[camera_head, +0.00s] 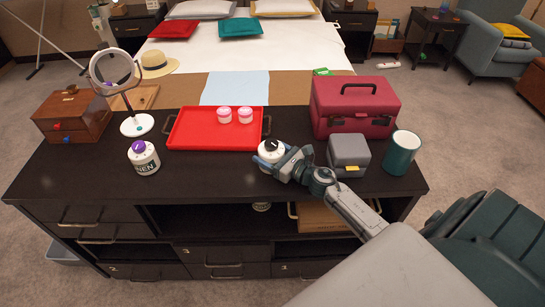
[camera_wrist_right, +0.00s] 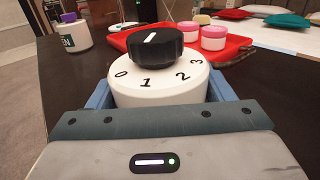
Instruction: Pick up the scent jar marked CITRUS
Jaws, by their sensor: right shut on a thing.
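My right gripper (camera_head: 291,163) is shut on a white round dial-like thing (camera_head: 270,151) with a black knob on top, at the front of the dark cabinet top. In the right wrist view (camera_wrist_right: 157,92) it fills the middle between the fingers, with numbers 0 to 3 around its top. I read no CITRUS on it; its front side is hidden from the wrist. A white jar with a purple lid (camera_head: 144,160) stands to the left, its label partly readable as "EN". It also shows in the right wrist view (camera_wrist_right: 75,36). My left gripper is not in view.
A red tray (camera_head: 190,130) holds two pink-lidded jars (camera_head: 235,115). A grey box (camera_head: 349,151), a teal cup (camera_head: 402,152) and a maroon case (camera_head: 353,104) stand right. A round mirror (camera_head: 112,70) and a wooden box (camera_head: 72,115) stand left.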

